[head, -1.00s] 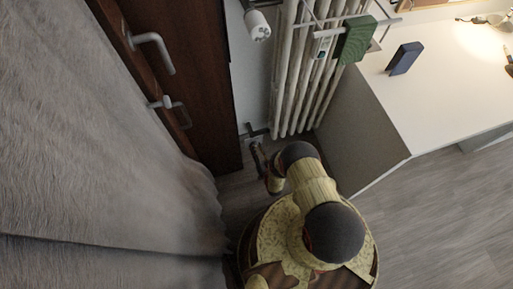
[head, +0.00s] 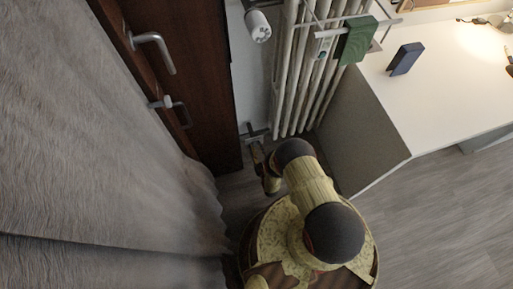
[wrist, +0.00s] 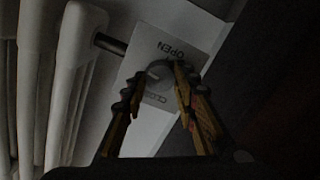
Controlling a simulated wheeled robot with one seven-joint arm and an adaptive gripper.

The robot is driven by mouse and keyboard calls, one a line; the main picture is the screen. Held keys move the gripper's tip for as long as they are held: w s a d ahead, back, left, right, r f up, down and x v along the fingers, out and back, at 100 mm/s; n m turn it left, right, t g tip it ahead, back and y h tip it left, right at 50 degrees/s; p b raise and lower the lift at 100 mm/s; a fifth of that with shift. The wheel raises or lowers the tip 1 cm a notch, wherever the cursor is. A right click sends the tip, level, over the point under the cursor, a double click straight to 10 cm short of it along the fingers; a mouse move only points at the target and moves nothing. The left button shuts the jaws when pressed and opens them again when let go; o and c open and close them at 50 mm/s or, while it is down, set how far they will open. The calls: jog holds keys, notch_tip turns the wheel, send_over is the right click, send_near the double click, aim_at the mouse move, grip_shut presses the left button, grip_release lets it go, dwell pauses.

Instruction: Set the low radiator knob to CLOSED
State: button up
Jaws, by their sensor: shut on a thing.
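The low radiator knob (wrist: 159,70) is a small round grey knob on a pale plate (wrist: 197,40) in the wrist view. The plate reads OPEN on one side of the knob and CLOSED on the other, both upside down in this view. My gripper (wrist: 160,75) has one finger on each side of the knob and is shut on it. Part of the CLOSED word is hidden by the fingers. Where the knob points is too dark to tell. In the head view my gripper (head: 257,150) is low at the radiator's foot, and the knob is hardly visible.
The white ribbed radiator (head: 300,75) stands beside the plate, with a pipe (wrist: 110,44) joining them. A second white knob (head: 258,27) sits high up. A brown door (head: 195,90) and grey curtain (head: 90,140) are at left, a white desk (head: 440,95) at right.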

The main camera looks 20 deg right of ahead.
jog(key=shift+s+a+f+n+t+h, duration=0.15)
jog(key=shift+n+h, duration=0.15)
jog(key=shift+n, duration=2.7)
jog(key=shift+w+f+n+t+h, duration=0.1)
jog(key=shift+n+t+h, duration=0.15)
jog(key=shift+n, duration=2.75)
jog(key=shift+s+a+f+n+t+h, duration=0.1)
jog(key=shift+n+h, duration=0.25)
jog(key=shift+n, duration=2.65)
jog(key=o, duration=1.2)
jog(key=shift+r, duration=0.1)
jog(key=shift+c, duration=0.2)
jog(key=shift+r, duration=0.1)
